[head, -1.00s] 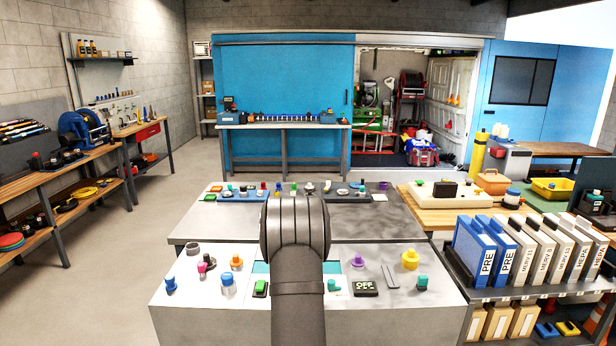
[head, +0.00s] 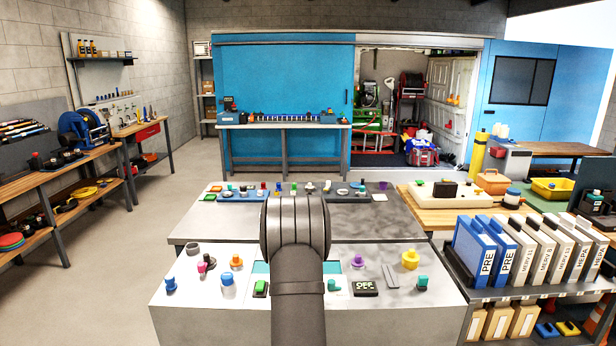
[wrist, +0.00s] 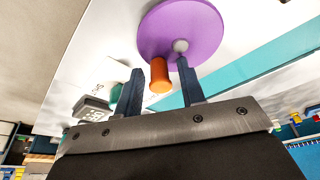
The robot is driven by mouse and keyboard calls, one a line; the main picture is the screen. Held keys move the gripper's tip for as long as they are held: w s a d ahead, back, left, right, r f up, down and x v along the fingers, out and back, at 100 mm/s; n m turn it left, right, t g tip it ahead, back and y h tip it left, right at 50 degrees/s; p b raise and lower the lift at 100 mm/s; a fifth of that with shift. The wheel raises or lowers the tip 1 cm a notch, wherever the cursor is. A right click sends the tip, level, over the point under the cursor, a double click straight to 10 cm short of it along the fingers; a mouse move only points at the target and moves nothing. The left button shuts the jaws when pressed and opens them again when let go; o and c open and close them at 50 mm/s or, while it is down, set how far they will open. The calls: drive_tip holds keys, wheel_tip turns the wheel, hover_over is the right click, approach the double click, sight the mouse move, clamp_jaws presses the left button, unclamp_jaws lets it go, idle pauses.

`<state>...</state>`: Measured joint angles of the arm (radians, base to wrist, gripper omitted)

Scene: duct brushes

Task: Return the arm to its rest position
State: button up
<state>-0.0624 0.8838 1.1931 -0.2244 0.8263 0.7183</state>
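My gripper (wrist: 159,66) shows in the wrist view with its two dark blue fingers apart. An orange peg (wrist: 160,76) appears between the fingers, with gaps on both sides of it. Behind it is a wide purple disc (wrist: 198,35) with a small pale knob; I cannot tell how near these are to the fingertips. In the head view my dark arm stands upright in the middle and hides my gripper and part of the worktop behind it.
Blue and white binders (head: 500,250) stand on a shelf at right. Wooden benches (head: 60,178) line the left wall. Floor is open at left.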

drive_tip(key=r, duration=0.8)
drive_tip(key=shift+w, duration=0.4)
drive_tip(key=x, duration=0.5)
drive_tip(key=a+x, duration=0.1)
drive_tip(key=x, duration=0.1)
drive_tip(key=shift+s+a+f, duration=0.1)
drive_tip(key=shift+s+f, duration=0.15)
drive_tip(key=shift+f, duration=0.1)
drive_tip(key=v, duration=0.5)
drive_tip(key=d+v, duration=0.1)
drive_tip(key=v, duration=0.1)
drive_tip(key=shift+w+r, duration=0.35)
drive_tip(key=shift+r, duration=0.1)
drive_tip(key=shift+s+f, duration=0.2)
drive_tip(key=shift+f, duration=0.15)
wheel_tip(320, 180, down, 7)
drive_tip(key=shift+d, duration=0.1)
drive_tip(key=shift+s+r, duration=0.25)
drive_tip(key=shift+r, duration=2.65)
